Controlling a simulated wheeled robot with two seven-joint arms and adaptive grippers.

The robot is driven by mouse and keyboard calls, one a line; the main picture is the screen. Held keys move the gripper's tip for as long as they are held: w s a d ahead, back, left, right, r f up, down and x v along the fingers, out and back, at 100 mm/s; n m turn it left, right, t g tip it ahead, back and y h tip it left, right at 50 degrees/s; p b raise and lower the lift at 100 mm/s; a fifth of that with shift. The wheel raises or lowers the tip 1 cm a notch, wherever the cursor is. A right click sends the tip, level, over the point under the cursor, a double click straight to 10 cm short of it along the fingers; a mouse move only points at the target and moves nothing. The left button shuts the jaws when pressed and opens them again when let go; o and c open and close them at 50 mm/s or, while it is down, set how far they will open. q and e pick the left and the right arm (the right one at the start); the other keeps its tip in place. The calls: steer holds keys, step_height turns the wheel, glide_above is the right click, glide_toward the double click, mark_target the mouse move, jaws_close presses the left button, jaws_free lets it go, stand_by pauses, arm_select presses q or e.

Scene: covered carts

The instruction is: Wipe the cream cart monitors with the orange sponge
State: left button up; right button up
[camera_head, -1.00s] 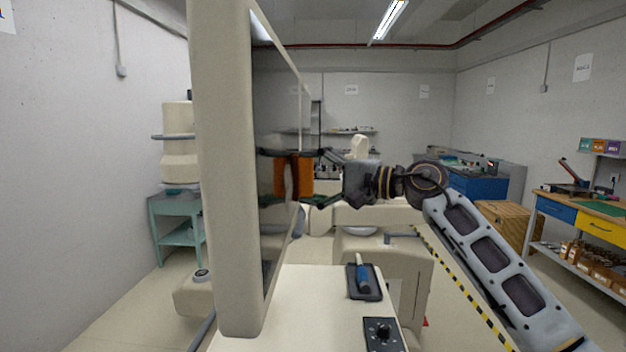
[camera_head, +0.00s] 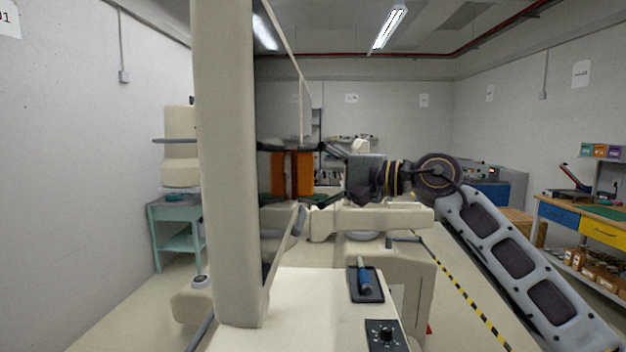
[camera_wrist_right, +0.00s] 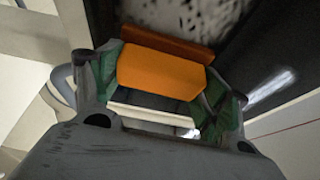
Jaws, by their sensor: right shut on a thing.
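The cream cart monitor (camera_head: 225,170) stands upright close in front of me, seen nearly edge-on, with its dark glossy screen facing right. My right gripper (camera_head: 308,174) is shut on the orange sponge (camera_head: 304,174) and holds it against or very near the screen; its reflection shows in the glass. In the right wrist view the sponge (camera_wrist_right: 160,72) sits between the fingers (camera_wrist_right: 163,82), its far edge at the dark screen (camera_wrist_right: 200,18). Pale speckled smudges show on the screen there. My left gripper is not in view.
The cream cart top (camera_head: 310,300) below holds a blue-handled tool on a dark tray (camera_head: 366,284) and a black knob panel (camera_head: 384,335). A teal side table (camera_head: 178,235) stands at left. Workbenches (camera_head: 580,225) line the right. A yellow-black strip (camera_head: 472,300) marks the floor.

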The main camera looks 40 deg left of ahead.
mark_target(297, 176)
steer(key=shift+s, duration=0.1)
stand_by(0.3)
steer(key=shift+s+d+b, duration=0.4)
steer(key=shift+s+b, duration=0.15)
steer(key=shift+b, duration=0.25)
steer(key=shift+s+d+b, duration=0.5)
steer(key=shift+s+b, duration=0.1)
steer(key=shift+s, duration=0.3)
